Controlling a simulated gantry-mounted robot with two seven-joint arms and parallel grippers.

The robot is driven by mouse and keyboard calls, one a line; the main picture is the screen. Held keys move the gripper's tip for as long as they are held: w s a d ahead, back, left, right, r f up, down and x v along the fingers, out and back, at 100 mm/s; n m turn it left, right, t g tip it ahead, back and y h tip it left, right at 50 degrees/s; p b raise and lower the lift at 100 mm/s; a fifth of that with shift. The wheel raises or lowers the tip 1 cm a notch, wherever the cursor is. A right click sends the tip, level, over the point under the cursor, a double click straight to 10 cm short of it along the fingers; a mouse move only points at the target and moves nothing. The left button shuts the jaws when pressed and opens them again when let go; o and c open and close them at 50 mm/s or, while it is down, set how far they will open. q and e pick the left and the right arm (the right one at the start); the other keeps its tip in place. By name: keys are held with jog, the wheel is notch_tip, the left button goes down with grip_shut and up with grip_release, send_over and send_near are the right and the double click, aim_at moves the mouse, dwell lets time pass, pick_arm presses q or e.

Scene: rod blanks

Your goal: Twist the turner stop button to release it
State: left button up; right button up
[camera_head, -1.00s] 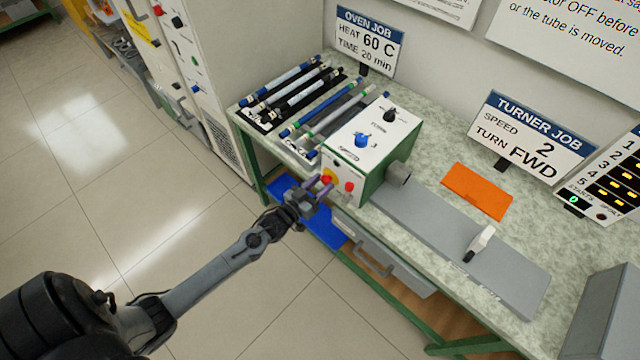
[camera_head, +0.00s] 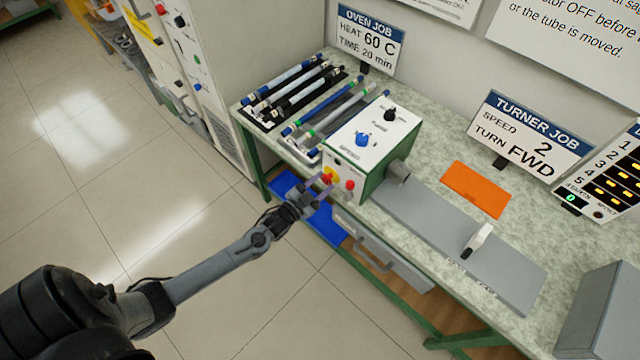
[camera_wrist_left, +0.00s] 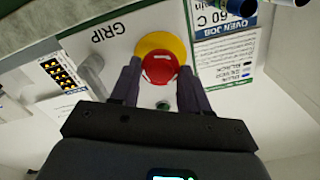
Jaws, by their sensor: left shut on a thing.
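The turner (camera_head: 365,136) is a white-topped box with green sides, a blue knob and a black knob on top. Its stop button (camera_head: 327,179) is red on a yellow disc on the front face. In the left wrist view the red button (camera_wrist_left: 160,68) sits between the two fingers, with the yellow disc (camera_wrist_left: 160,45) behind it. My left gripper (camera_head: 322,187) is at the front face, its fingers on either side of the button and shut on it. A second red button (camera_head: 350,185) is to the right on the same face. My right gripper is not in view.
Rods in racks (camera_head: 295,90) lie left of the turner. A grey bed with a white-handled part (camera_head: 478,238) extends to the right, beside an orange plate (camera_head: 477,190). A drawer (camera_head: 385,262) and blue bin (camera_head: 320,222) are under the green-framed bench.

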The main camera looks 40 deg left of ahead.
pick_arm(q)
jog(key=shift+f, duration=0.15)
jog(key=o, duration=0.8)
jog(key=shift+w, duration=0.15)
jog(key=shift+o, duration=1.3)
jog(key=shift+w, duration=0.15)
jog(key=shift+s, duration=0.2)
jog(key=s, duration=1)
jog(key=shift+s+a+p, duration=0.15)
jog(key=shift+s+p, duration=0.2)
jog(key=shift+p, duration=0.05)
